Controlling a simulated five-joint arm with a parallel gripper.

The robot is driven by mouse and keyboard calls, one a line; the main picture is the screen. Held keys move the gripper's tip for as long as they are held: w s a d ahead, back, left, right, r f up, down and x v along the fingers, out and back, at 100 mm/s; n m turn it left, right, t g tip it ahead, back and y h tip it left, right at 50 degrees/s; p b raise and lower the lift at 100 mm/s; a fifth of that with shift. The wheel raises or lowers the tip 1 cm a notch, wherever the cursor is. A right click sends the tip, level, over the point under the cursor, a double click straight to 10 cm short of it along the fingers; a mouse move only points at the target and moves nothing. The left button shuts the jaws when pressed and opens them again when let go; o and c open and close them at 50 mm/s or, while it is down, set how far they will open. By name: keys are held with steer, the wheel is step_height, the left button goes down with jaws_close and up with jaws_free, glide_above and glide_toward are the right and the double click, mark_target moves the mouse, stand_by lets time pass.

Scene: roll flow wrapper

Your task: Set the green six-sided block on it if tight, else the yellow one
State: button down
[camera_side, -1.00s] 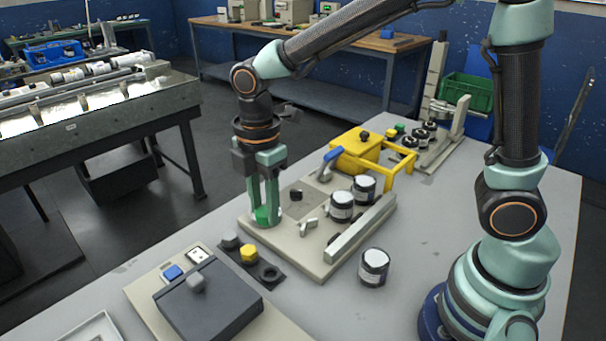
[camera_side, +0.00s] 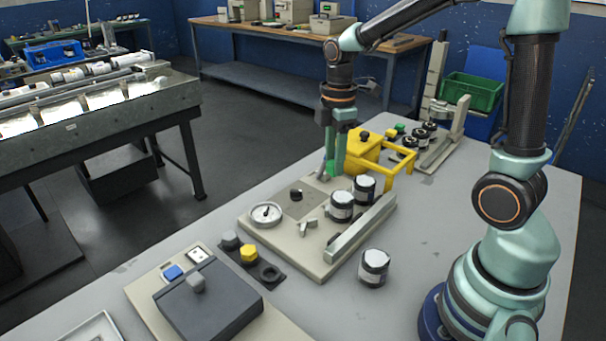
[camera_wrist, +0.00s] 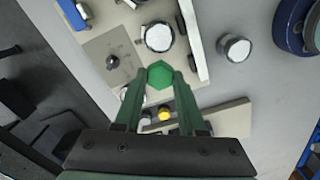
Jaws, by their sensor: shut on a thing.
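My gripper (camera_side: 335,168) is shut on the green six-sided block, held in the air over the base plate near the yellow guard; little of the block shows in the side view. In the wrist view the green block (camera_wrist: 160,74) sits between the fingertips. The yellow six-sided block (camera_side: 249,253) stands on a dark strip at the lower left; it also shows in the wrist view (camera_wrist: 165,114). A round white-faced dial (camera_side: 266,213) lies on the left part of the plate, its reading too small to tell.
Another jar (camera_side: 374,268) stands on the table. A yellow guard (camera_side: 400,180) stands behind. A dark lidded box (camera_side: 208,300) is in front.

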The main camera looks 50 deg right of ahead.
steer(key=shift+m, duration=0.4)
steer(key=shift+s+d+f, duration=0.15)
steer(key=shift+d+f, duration=0.3)
steer(key=shift+f, duration=0.8)
steer(key=shift+s+d+f, duration=0.2)
steer(key=shift+d+f, duration=0.3)
steer(key=shift+f, duration=0.75)
steer(key=shift+s+d+f, duration=0.15)
steer(key=shift+d+f, duration=0.3)
steer(key=shift+f, duration=0.8)
steer(key=shift+c, duration=2.1)
jaws_free()
